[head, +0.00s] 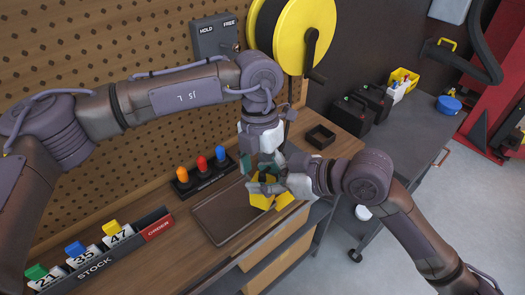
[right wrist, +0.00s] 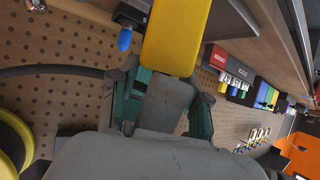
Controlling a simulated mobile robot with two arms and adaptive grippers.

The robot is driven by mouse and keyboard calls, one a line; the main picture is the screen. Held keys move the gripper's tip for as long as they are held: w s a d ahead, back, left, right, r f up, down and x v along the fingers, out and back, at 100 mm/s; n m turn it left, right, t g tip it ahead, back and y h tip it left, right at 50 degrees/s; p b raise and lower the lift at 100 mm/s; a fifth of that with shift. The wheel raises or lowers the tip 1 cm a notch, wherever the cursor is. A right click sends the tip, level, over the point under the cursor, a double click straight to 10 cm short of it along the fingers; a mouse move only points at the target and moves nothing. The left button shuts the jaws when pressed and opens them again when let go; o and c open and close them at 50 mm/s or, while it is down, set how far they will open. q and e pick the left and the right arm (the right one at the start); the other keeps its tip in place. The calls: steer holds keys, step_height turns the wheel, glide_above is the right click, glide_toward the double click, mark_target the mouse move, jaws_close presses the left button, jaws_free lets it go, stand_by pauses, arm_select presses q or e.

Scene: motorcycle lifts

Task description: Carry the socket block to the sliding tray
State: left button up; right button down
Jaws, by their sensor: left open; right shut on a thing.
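The yellow block (head: 259,198), which I take for the socket block, is in my right gripper (head: 270,187) in the head view. It hangs over the right end of a flat brown tray (head: 220,231) on the bench, which may be the sliding tray. In the right wrist view the block (right wrist: 172,38) sits at the tips of my right gripper (right wrist: 165,85), which is shut on it. My left gripper (head: 264,162) is open and points down just above the right one. Its fingertips are partly hidden, and I cannot tell whether the two touch.
Orange, red and blue knobs (head: 202,172) stand on a black base behind the tray. A stock rack (head: 92,258) with numbered tags is at left. A small dark open box (head: 320,137) is at the bench's right end. A yellow reel (head: 304,35) hangs above.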

mark_target(266, 176)
arm_select(q)
steer(key=shift+s+d+f, duration=0.1)
steer(key=shift+s+f, duration=0.05)
steer(key=shift+f, duration=0.7)
steer(key=shift+s+f, duration=0.15)
steer(key=shift+f, duration=0.7)
steer(key=shift+s+d, duration=0.1)
steer(key=c, duration=1.5)
arm_select(e)
steer(key=shift+r, duration=0.1)
arm_select(q)
steer(key=shift+c, duration=0.3)
arm_select(e)
steer(key=c, duration=0.9)
jaws_free()
arm_select(q)
jaws_close()
arm_select(e)
steer(key=o, duration=0.5)
steer(key=shift+c, duration=0.2)
steer(key=shift+d, duration=0.1)
